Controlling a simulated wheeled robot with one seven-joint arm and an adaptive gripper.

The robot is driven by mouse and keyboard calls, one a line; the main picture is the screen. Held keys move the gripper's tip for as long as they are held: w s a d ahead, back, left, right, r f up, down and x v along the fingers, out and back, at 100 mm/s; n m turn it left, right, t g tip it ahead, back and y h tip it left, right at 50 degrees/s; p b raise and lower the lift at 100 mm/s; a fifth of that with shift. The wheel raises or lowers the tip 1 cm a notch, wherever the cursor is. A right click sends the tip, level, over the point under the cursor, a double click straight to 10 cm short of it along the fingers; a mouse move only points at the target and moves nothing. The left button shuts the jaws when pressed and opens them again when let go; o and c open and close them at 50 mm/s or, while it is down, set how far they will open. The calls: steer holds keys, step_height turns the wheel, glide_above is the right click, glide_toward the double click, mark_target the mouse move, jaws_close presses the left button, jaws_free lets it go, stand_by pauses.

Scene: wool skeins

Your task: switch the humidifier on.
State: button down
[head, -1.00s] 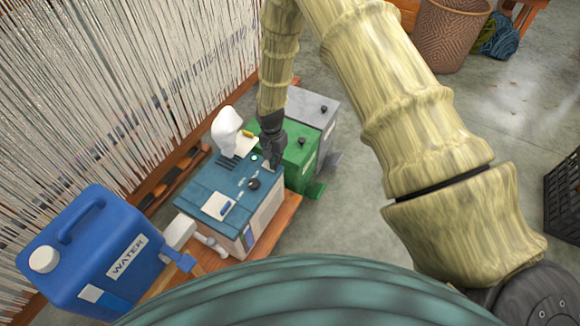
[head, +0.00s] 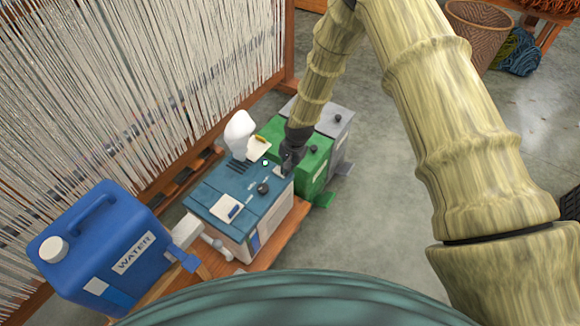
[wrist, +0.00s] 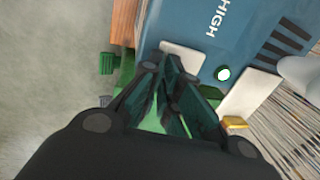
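The humidifier (head: 216,195) is a box with a blue top and pale sides, standing on a wooden board. Its top carries a black knob (head: 263,188), a small white round light (wrist: 223,73), dark vent slots, a "HIGH" label and a white nozzle (head: 239,131). A small pale plate (wrist: 185,55) lies on the top near its far right corner. My gripper (wrist: 163,66) points down at this plate, its fingers drawn together with nothing visible between them. The tips are beside or over the plate; I cannot tell whether they touch. Any switch on the plate is hidden by the fingers.
A blue water can (head: 110,245) stands at the left, near the humidifier. A green box (head: 315,160) and a grey box (head: 335,125) stand close behind it. The loom threads (head: 130,90) fill the left. Open floor (head: 390,190) lies to the right.

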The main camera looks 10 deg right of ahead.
steer(key=shift+s+a+f, duration=0.3)
steer(key=shift+s+a, duration=0.05)
steer(key=shift+a, duration=0.2)
steer(key=shift+w+a+r, duration=0.2)
steer(key=shift+w+a, duration=0.2)
steer(key=shift+a, duration=0.1)
steer(key=shift+r+p, duration=0.35)
steer(key=shift+p, duration=0.1)
steer(key=s+d+r+p, duration=0.1)
steer(key=d+r+p, duration=0.1)
steer(key=r, duration=1.1)
steer(key=shift+s+d+r+p, duration=0.2)
steer(key=shift+d+r+p, duration=0.15)
steer(key=shift+d, duration=0.15)
steer(key=shift+f, duration=0.1)
